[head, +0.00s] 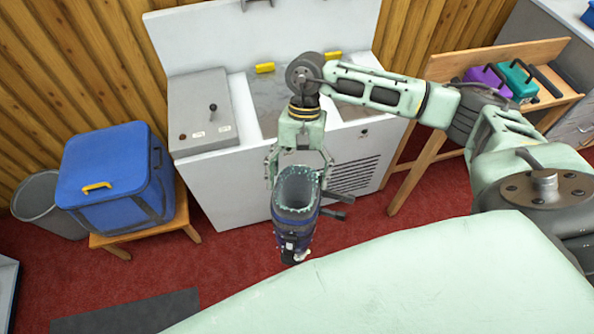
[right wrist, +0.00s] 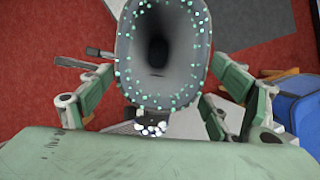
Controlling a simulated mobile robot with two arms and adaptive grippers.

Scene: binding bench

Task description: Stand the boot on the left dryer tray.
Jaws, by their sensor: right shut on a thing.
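The boot (head: 296,218) is dark blue and grey, with an open top and pale specks around its rim. My right gripper (head: 300,168) is shut on it near the top and holds it upright in front of the white cabinet (head: 235,190). In the right wrist view the boot's opening (right wrist: 158,50) faces the camera between the fingers. The cabinet's lid is up and a grey tray surface (head: 272,98) shows inside, with two yellow tabs along its back. My arm hides part of the interior, so I cannot tell the tray divisions. My left gripper is out of view.
A grey control box (head: 200,108) with a lever sits on the cabinet's left. A blue cooler (head: 112,178) stands on a wooden stool, beside a grey bin (head: 45,200). A wooden table (head: 552,92) at right holds purple and teal items. Red carpet is open in front.

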